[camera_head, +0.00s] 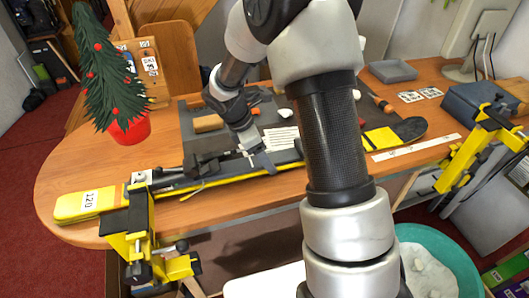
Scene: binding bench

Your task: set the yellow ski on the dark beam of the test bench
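The yellow ski (88,204) lies along the table's front edge, with a "120" label on its left end. A long dark bar (208,178) with metal fittings runs along its yellow edge; I cannot tell whether this is the test bench's beam. Behind my arm, a yellow piece with a dark rounded tip (407,129) shows at the right; I cannot tell whether it belongs to the same ski. My gripper (259,158) points down at the dark bar, close above or touching it. Its fingers are too small to tell whether they are open or hold anything.
Yellow clamps stand at the table's front left (143,243) and right (462,163). A small tree in a red pot (130,131) stands at the back left. A grey tray (392,71) and a blue box (477,103) are at the right. A teal tub (458,262) stands below.

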